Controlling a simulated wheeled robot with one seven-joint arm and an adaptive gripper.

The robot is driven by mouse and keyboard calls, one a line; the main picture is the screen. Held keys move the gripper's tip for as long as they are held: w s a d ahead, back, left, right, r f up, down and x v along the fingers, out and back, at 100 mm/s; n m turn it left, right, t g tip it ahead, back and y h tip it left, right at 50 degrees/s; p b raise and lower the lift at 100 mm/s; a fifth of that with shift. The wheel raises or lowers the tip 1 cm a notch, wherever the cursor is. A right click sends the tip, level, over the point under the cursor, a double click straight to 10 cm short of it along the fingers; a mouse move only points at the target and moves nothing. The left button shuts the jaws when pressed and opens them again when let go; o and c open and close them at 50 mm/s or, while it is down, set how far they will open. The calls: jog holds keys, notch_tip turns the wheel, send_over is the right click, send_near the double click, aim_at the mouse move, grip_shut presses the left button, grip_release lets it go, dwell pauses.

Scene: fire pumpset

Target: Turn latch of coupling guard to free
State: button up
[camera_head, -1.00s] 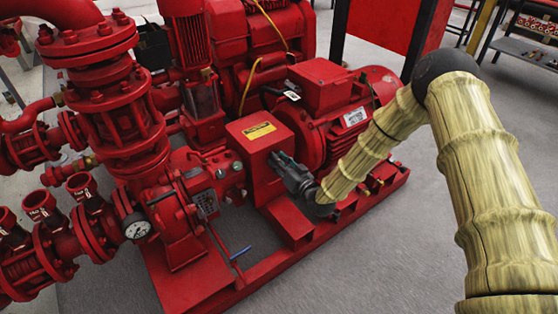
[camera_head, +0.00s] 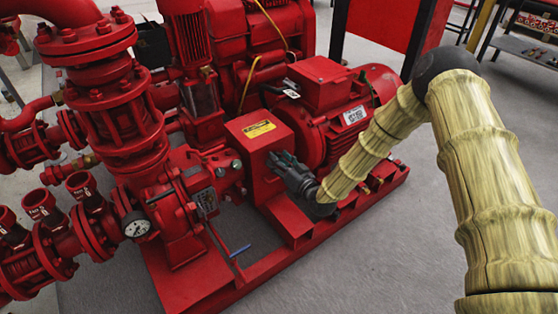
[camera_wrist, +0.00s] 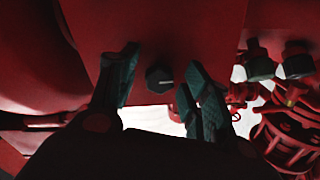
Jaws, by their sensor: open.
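The coupling guard (camera_head: 252,135) is a red box with a yellow label on top, between the pump and the motor. In the wrist view the guard's red face (camera_wrist: 140,30) fills the upper middle. A small dark latch knob (camera_wrist: 159,78) sits near that face's lower edge. My gripper (camera_head: 276,160) is at the guard's near side face. In the wrist view its fingers (camera_wrist: 158,85) are apart, one on each side of the latch, with gaps on both sides. Whether the fingertips touch the guard cannot be told. In the head view the gripper hides the latch.
The red motor (camera_head: 340,110) stands right of the guard, close to my arm. The pump with its gauge (camera_head: 136,225) and pipes is at left. A blue-handled lever (camera_head: 240,251) lies low by the base frame. Open grey floor (camera_head: 400,255) is at front right.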

jog(key=v, duration=1.1)
jog(key=shift+s+d, duration=0.2)
jog(key=shift+s, duration=0.05)
jog(key=s+d+f+m+g+h, duration=0.1)
jog(key=s+d+f+g+h, duration=0.15)
jog(key=s+f, duration=0.55)
jog(key=s+d+f+g+h, duration=0.2)
jog(key=s+f+g+h, duration=0.15)
jog(key=s+f, duration=0.45)
jog(key=s+d+f+m+g+h, duration=0.1)
jog(key=s+d+g+h, duration=0.2)
jog(key=s, duration=0.6)
jog(key=s+d+f+g, duration=0.1)
jog(key=s+d+g, duration=0.3)
jog(key=s, duration=0.5)
jog(key=s+d+f+m+g+h, duration=0.15)
jog(key=s+d, duration=0.25)
jog(key=s, duration=0.4)
notch_tip(320, 180, up, 32)
jog(key=p, duration=3.2)
jog(key=shift+d, duration=0.15)
jog(key=shift+c, duration=0.2)
